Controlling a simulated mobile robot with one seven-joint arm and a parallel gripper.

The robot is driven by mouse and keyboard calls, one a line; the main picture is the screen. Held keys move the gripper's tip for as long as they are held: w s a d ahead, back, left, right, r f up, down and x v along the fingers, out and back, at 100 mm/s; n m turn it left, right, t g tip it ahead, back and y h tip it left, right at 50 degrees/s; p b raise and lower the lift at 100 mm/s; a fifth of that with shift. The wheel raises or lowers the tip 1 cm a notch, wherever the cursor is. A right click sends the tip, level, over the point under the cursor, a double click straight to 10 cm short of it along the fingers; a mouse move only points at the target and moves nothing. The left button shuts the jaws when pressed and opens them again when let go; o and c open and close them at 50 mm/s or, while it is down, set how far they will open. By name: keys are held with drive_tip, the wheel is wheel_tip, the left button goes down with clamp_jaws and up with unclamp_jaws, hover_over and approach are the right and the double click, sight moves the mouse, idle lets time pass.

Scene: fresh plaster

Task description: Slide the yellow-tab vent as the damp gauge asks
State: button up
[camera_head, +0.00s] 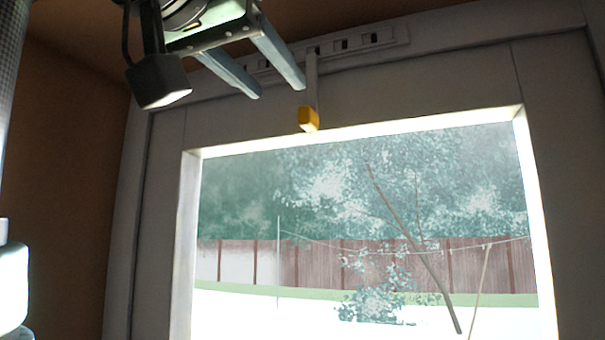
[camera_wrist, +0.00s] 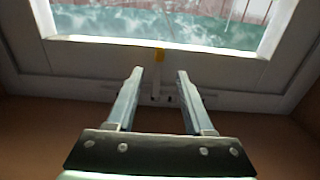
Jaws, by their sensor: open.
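The vent (camera_head: 392,38) is a pale slotted strip on the top of the window frame, with several dark slots showing. A thin pale stem hangs from it and ends in a yellow tab (camera_head: 308,119), just above the glass opening. My gripper (camera_head: 281,93) is open and empty, up and to the left of the tab in the head view, and covers the vent's left part. In the wrist view, the yellow tab (camera_wrist: 160,55) shows beyond and between the fingertips of my gripper (camera_wrist: 157,72), apart from them. No damp gauge shows in either view.
The pale window frame (camera_head: 155,215) surrounds a bright pane with a garden, fence and tree outside. A brown wall (camera_head: 70,180) lies to the left, and a brown surface (camera_head: 330,15) runs above the frame. The space in front of the pane is clear.

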sight(303, 111)
drive_tip(key=p+x, duration=0.5)
drive_tip(key=x, duration=0.5)
drive_tip(key=shift+r, duration=0.15)
drive_tip(key=shift+w+d+p, duration=0.25)
drive_tip(key=shift+w+p, duration=0.2)
drive_tip(key=shift+w, duration=0.1)
drive_tip(key=shift+c, duration=0.3)
